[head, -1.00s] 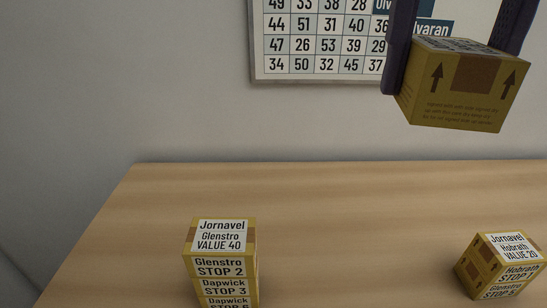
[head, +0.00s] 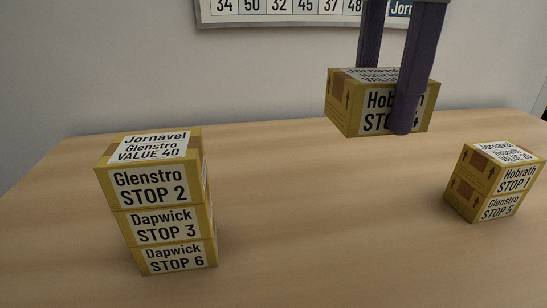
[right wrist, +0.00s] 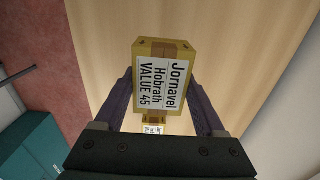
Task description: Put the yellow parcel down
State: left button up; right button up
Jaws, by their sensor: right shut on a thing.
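The yellow parcel (head: 347,108) hangs in the air above the back of the counter, between the two stacks. Its front label reads "Hobrath STOP" with a number partly hidden by a finger. My right gripper (head: 385,105) is shut on it, one dark finger in front and one behind. In the right wrist view the parcel (right wrist: 166,78) sits between the fingers (right wrist: 165,105), its top label reading "Jornavel Hobrath VALUE 45". The left gripper is in neither view.
On the left of the counter (head: 300,230) stands a stack of yellow parcels (head: 160,190), labelled STOP 2, 3 and 6. A stack of two parcels (head: 493,185), STOP 1 and STOP 5, stands right. Bare wood lies between them. A number board (head: 290,12) hangs behind.

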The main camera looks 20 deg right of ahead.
aim_at(353, 228)
notch_tip(353, 228, down, 14)
jog(key=shift+r+b, duration=0.1)
jog(key=shift+b, duration=0.35)
jog(key=shift+f, duration=0.3)
jog(key=o, duration=1.5)
jog(key=shift+r, duration=0.1)
notch_tip(353, 228, up, 12)
jog(key=shift+r+p, duration=0.2)
jog(key=shift+p, duration=0.15)
